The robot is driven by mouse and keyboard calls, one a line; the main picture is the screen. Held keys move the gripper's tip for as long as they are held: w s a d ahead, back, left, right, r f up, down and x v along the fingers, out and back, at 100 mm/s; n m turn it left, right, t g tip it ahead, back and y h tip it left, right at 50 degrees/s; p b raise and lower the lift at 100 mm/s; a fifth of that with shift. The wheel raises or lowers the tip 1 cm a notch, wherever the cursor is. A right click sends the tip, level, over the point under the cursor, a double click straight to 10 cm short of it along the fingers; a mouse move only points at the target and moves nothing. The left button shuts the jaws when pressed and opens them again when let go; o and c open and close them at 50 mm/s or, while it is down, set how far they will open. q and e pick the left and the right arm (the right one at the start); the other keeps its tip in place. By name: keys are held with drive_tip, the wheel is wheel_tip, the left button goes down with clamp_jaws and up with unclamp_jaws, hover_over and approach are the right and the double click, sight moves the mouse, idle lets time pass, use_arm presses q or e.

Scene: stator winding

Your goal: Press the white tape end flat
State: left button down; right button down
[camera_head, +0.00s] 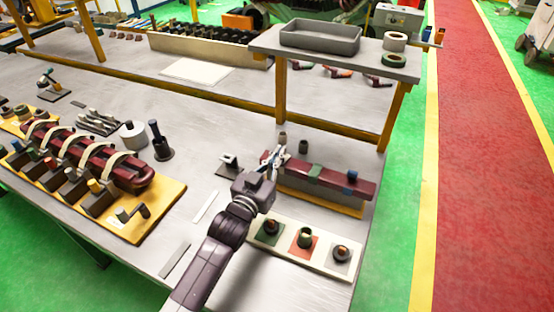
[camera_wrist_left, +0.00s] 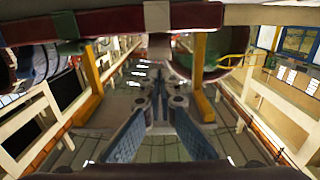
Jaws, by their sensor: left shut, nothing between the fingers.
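A dark red bar (camera_head: 330,181) lies on a yellow-edged support at the right of the bench. It carries a green tape band (camera_head: 315,172) and a blue tape band (camera_head: 350,190). In the left wrist view the bar (camera_wrist_left: 110,22) crosses the top, with a pale whitish band (camera_wrist_left: 157,15) around it near the middle. Whether this band's end lies flat cannot be told. My left gripper (camera_head: 275,155) is at the bar's left end, its fingers shut and empty. The fingers also show in the left wrist view (camera_wrist_left: 158,88), below the band. My gripper hides part of the bar's left end.
A pale board (camera_head: 322,258) with several small rolls on coloured pads lies in front of the bar. A raised shelf (camera_head: 400,68) on yellow posts stands behind it. A yellow fixture (camera_head: 165,205) with a dark red coil is at left. Bench between is mostly clear.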

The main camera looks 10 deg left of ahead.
use_arm(q)
drive_tip(key=shift+s+a+f, duration=0.1)
drive_tip(key=shift+s+f, duration=0.15)
drive_tip(key=shift+f, duration=0.35)
drive_tip(key=shift+s+a+f, duration=0.1)
drive_tip(key=shift+s+f, duration=0.15)
drive_tip(key=shift+f, duration=0.3)
use_arm(e)
drive_tip(key=shift+d+r, duration=0.1)
drive_tip(key=shift+r, duration=0.15)
use_arm(q)
drive_tip(key=shift+s+f, duration=0.3)
drive_tip(key=shift+f, duration=0.45)
use_arm(e)
drive_tip(key=shift+f, duration=0.1)
